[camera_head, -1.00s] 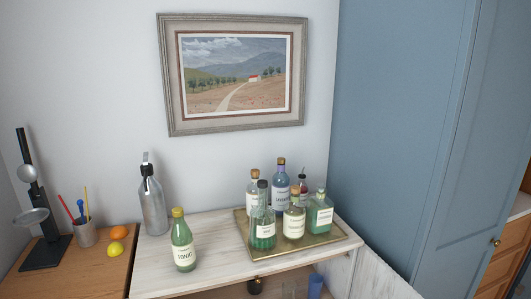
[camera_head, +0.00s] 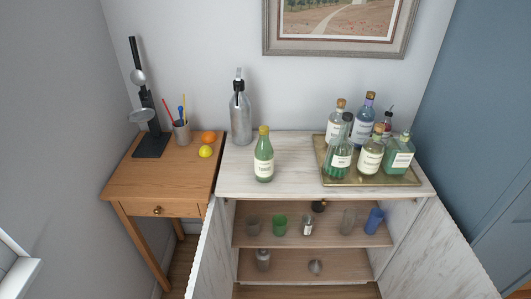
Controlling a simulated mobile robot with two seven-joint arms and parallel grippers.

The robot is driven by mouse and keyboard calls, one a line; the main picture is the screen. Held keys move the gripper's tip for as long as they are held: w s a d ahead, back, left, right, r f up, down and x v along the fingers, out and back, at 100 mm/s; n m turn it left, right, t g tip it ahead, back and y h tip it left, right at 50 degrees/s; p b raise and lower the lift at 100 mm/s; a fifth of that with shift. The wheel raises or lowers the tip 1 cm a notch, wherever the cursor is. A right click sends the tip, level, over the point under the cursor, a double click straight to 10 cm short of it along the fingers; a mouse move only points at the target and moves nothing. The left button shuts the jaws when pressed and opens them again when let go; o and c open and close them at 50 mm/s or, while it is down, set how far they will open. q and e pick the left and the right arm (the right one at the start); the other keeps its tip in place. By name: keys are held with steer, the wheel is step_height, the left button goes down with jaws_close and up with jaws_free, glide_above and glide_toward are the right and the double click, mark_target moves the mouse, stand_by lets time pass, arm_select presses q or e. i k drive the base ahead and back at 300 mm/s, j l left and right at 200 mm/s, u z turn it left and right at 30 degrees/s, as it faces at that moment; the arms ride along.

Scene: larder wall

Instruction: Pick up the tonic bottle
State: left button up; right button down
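The tonic bottle (camera_head: 264,155) is green with a yellow cap and a pale label. It stands upright on the white marbled top of the cabinet (camera_head: 290,178), left of the tray and toward the front edge. Its whole front is visible and nothing touches it. Neither of my grippers shows in the head view.
A brass tray (camera_head: 388,181) with several bottles stands on the right of the cabinet top. A grey siphon (camera_head: 241,115) stands behind the tonic bottle. The cabinet doors are open, with glassware on the shelves. A wooden side table (camera_head: 160,181) with fruit adjoins the left.

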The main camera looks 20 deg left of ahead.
mark_target(264, 150)
steer(key=i+l, duration=0.3)
steer(key=i, duration=0.2)
steer(key=i+l+u, duration=0.8)
steer(key=k+j, duration=0.05)
steer(key=j, duration=0.05)
